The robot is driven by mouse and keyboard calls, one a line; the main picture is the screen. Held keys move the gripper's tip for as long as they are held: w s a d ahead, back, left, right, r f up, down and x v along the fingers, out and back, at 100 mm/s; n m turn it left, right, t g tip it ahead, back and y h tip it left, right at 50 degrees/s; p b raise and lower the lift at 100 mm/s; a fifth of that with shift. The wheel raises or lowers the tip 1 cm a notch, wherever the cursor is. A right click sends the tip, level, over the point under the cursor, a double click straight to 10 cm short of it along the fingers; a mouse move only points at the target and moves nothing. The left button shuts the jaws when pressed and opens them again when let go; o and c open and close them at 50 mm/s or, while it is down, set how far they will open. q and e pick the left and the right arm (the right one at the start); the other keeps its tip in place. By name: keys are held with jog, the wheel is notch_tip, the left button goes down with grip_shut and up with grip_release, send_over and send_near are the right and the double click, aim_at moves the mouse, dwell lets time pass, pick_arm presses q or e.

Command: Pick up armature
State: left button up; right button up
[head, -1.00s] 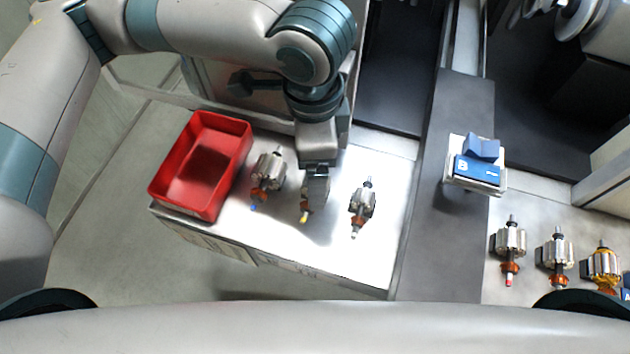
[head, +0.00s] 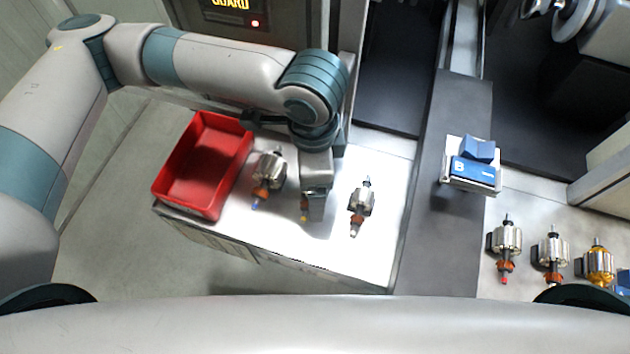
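My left gripper (head: 314,203) points down over the middle armature (head: 304,209) on the white table. It covers most of that armature; only its copper part and yellow tip show at the lower left. I cannot tell whether the fingers are open or shut on it. A blue-tipped armature (head: 268,173) lies to the left of the gripper. A white-tipped armature (head: 362,203) lies to its right. On the right-hand surface lie several more armatures, one with a red tip (head: 506,242), one beside it (head: 552,254) and one with yellow-orange windings (head: 598,264). My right gripper is not in view.
A red bin (head: 166,195) stands at the left end of the white table (head: 330,252). A dark grey strip (head: 428,220) separates it from the right surface and carries a blue block on a pale holder (head: 473,170). The table's front is clear.

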pick_arm(q)
jog(key=shift+f, duration=0.2)
dwell(0.3)
jog(key=c, duration=1.3)
jog(key=shift+r, duration=0.1)
